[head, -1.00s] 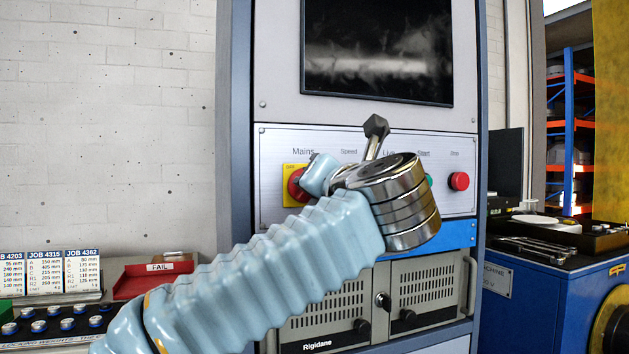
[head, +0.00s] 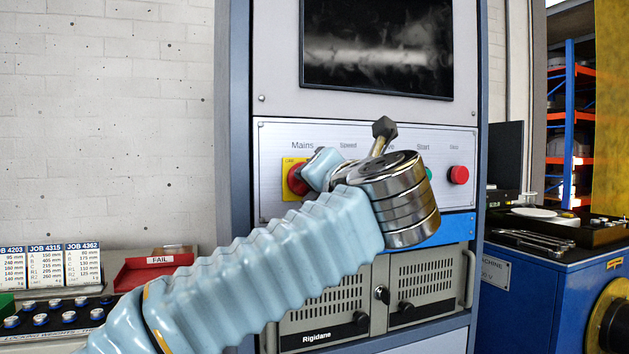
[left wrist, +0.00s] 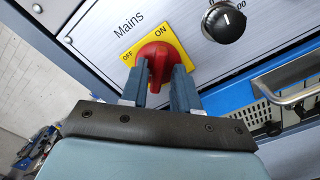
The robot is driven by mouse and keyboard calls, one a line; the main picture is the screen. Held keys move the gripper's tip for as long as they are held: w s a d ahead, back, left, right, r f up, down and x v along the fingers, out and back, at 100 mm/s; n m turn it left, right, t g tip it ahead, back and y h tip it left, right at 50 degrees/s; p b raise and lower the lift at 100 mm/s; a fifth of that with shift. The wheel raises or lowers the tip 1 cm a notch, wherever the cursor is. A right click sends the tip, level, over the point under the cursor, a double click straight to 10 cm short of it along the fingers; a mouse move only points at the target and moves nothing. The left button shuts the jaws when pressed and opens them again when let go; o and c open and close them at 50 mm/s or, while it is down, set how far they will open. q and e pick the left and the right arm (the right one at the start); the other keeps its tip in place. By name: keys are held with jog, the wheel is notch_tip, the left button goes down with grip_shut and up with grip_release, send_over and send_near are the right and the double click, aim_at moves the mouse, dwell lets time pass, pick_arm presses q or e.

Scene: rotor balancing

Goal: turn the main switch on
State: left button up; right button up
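The main switch is a red rotary knob (left wrist: 156,62) on a yellow plate (left wrist: 178,52) marked OFF and ON, under the word Mains. In the head view, the red knob (head: 296,179) shows at the left of the panel, partly covered by my left gripper (head: 318,170). The fingers hide much of the grip bar, so I cannot tell its exact setting. My right gripper is not in view.
The grey control panel (head: 275,208) also carries a red button (head: 458,175) at right and a black speed knob (left wrist: 223,22). A dark screen (head: 377,45) is above; cabinet doors with handles (head: 470,285) are below. A red FAIL tray (head: 150,272) stands at left.

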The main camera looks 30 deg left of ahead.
pick_arm(q)
jog(key=shift+o, duration=0.5)
jog(key=b+v, duration=0.1)
jog(key=v, duration=1.2)
jog(key=shift+s+d, duration=0.25)
jog(key=shift+s, duration=0.05)
